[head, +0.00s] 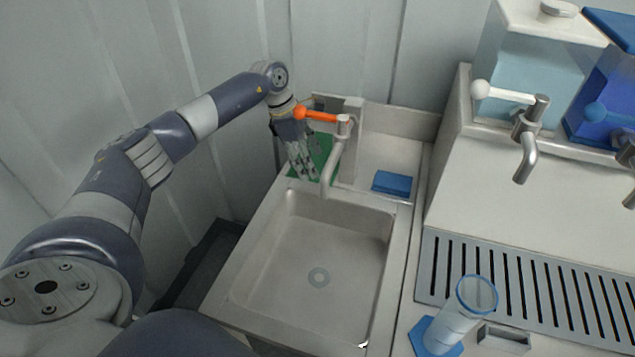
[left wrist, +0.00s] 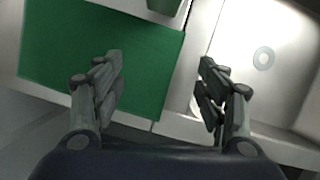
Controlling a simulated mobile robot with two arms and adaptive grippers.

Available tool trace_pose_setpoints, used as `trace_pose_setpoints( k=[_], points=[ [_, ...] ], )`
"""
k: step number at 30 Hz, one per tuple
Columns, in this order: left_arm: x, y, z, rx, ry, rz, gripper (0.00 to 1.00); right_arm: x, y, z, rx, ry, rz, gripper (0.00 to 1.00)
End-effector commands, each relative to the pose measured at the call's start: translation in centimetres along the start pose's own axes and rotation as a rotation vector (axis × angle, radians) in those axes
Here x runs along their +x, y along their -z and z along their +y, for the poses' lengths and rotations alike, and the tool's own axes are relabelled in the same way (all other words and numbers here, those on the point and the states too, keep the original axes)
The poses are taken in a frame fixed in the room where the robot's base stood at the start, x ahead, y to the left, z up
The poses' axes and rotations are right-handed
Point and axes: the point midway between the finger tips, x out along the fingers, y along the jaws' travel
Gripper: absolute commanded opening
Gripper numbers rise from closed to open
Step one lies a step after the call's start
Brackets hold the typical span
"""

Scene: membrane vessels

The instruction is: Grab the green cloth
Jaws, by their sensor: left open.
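The green cloth (head: 325,150) lies flat on the ledge behind the sink, left of the faucet. In the left wrist view the cloth (left wrist: 60,50) is a flat green rectangle filling the left and middle. My left gripper (head: 301,172) is over the cloth's left part in the head view and hides some of it. In the left wrist view my left gripper (left wrist: 158,70) is open and empty, one finger over the cloth and the other past its right edge, near the sink. Whether the fingers touch the cloth cannot be told. My right gripper is not in view.
The sink basin (head: 310,250) lies in front, with a metal faucet (head: 334,165) and orange lever (head: 318,115) close beside my gripper. A blue sponge (head: 392,183) sits right of the faucet. A clear cylinder (head: 463,312) stands at the front right by a slotted drain (head: 520,285).

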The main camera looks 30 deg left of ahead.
Motion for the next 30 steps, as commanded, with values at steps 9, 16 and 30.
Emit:
trace_pose_setpoints(
  k=[9,16,30],
  points=[
    [3.2,0.0,0.0,0.000,0.000,-0.001,0.67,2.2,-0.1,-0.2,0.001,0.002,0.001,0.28],
    [3.1,0.0,0.0,0.000,0.000,-0.001,0.67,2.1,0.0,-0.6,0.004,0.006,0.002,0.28],
    [3.6,0.0,0.0,0.000,0.002,0.001,0.48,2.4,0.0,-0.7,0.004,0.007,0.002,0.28]
  ],
)
